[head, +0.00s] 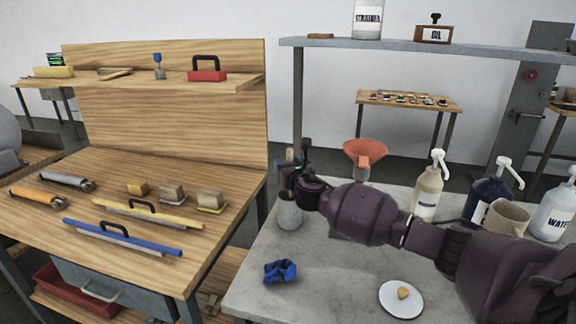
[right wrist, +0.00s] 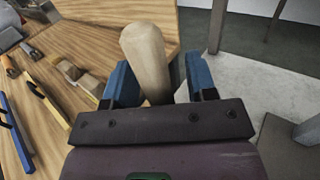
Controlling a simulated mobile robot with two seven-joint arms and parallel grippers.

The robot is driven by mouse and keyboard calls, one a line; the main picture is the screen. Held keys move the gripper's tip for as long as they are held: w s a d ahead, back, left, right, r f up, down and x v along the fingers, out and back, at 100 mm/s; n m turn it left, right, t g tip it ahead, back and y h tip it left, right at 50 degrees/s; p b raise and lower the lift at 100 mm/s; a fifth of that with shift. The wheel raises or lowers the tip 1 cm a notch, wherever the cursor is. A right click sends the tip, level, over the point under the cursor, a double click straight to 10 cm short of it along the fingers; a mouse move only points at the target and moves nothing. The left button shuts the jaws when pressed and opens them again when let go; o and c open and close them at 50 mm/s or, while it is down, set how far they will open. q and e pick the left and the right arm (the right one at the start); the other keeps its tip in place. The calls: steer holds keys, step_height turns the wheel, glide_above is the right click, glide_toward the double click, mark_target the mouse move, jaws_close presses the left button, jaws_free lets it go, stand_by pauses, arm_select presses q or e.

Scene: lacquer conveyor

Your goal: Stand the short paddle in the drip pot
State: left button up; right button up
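The short paddle shows as a pale wooden handle (right wrist: 146,58) in the right wrist view, close to upright and slightly tilted. It stands between the blue fingers of my right gripper (right wrist: 160,84). The left finger is close against it, and a narrow gap shows beside the right finger, so the gripper looks open around it. In the head view my right gripper (head: 290,180) is just above a grey cylindrical pot (head: 290,214), likely the drip pot, on the grey table. The paddle's lower end is hidden, so I cannot tell whether it is in the pot. My left gripper is out of view.
A crumpled blue cloth (head: 280,271) and a white dish (head: 401,299) lie on the grey table (head: 330,285). An orange funnel (head: 365,152) and a pump bottle (head: 427,190) stand behind my right arm. A wooden bench (head: 60,240) with tools is at left.

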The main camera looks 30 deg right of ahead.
steer(key=shift+s+a, duration=0.1)
steer(key=shift+s, duration=0.45)
steer(key=p+v, duration=0.1)
steer(key=v, duration=0.8)
steer(key=shift+s, duration=0.35)
steer(key=shift+a, duration=0.1)
steer(key=shift+s, duration=0.1)
